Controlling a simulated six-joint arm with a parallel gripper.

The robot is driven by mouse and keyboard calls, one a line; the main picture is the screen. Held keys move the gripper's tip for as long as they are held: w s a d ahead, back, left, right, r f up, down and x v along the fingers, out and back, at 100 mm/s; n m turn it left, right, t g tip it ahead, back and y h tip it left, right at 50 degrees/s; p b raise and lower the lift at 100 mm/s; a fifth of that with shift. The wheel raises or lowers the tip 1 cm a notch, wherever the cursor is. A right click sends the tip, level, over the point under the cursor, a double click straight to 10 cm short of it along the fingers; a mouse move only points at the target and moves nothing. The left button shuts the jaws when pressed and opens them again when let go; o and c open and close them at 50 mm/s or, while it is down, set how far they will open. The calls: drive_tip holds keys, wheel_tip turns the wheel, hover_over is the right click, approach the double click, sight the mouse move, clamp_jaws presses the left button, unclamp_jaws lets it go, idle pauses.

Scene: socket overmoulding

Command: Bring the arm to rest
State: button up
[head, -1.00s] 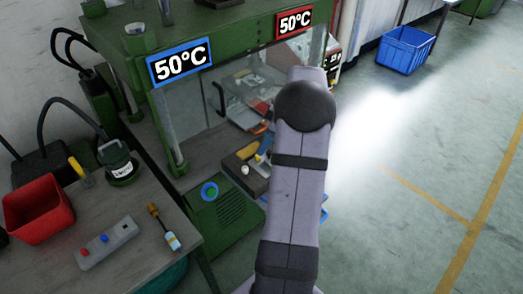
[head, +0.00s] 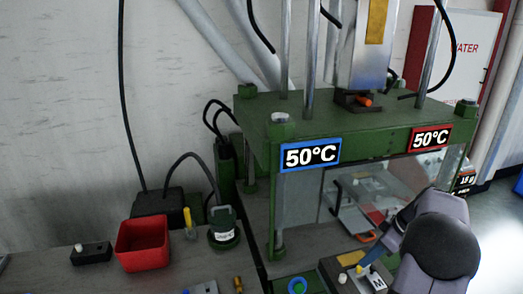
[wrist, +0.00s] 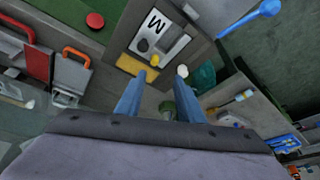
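My gripper (wrist: 161,82) shows in the wrist view with its two blue fingers apart. Nothing is held between them. Below the fingers are a metal plate marked with a letter (wrist: 158,38), a yellow strip (wrist: 136,66) and a small white knob (wrist: 183,71). No contact between the fingers and these things is visible. In the head view my arm (head: 440,245) is at the lower right, in front of the press's right side.
The green press (head: 350,130) stands behind my arm, with a blue 50°C sign (head: 311,155) and a red one (head: 430,139). On the left bench are a red bin (head: 143,243) and a dark green round device (head: 223,228). Open floor shows at the far right.

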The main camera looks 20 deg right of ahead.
drive_tip(key=a+m+g, duration=0.2)
drive_tip(key=a, duration=1)
drive_tip(key=s+a+f+m+g+h, duration=0.1)
drive_tip(key=s+a+f+m, duration=0.1)
drive_tip(key=s+a, duration=0.6)
drive_tip(key=s+a+f+m+h, duration=0.1)
drive_tip(key=s+a+f, duration=0.1)
drive_tip(key=s+a, duration=0.6)
drive_tip(key=a, duration=0.3)
drive_tip(key=shift+a+f+m+g, duration=0.2)
drive_tip(key=shift+m+g, duration=0.2)
